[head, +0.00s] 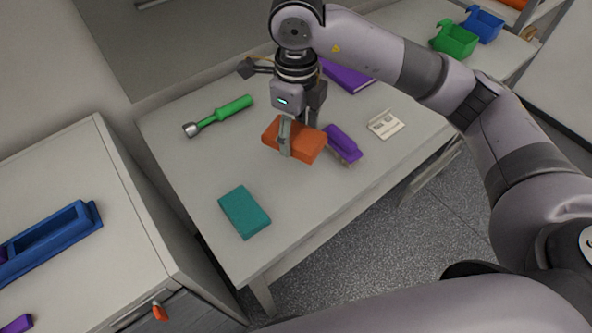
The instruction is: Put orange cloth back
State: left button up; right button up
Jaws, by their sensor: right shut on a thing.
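The orange cloth (308,145) is a thick folded block over the middle of the grey table. My right gripper (285,138) points down over it and is shut on it, with one finger across its near side. I cannot tell whether the cloth touches the table or is slightly above it. My left gripper is not in the head view.
On the table (184,163) are a green-handled tool (228,110), a teal block (244,212), a purple brush-like item (343,145), a white card-like item (385,124) and a purple book (345,75). Green (455,39) and blue (483,24) bins stand at upper right. A cabinet (110,190) with a blue tray (88,226) stands left.

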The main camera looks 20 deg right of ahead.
aim_at(296, 181)
notch_tip(296, 181, down, 14)
jog(key=p, duration=0.2)
jog(key=shift+p, duration=0.4)
jog(key=o, duration=1.1)
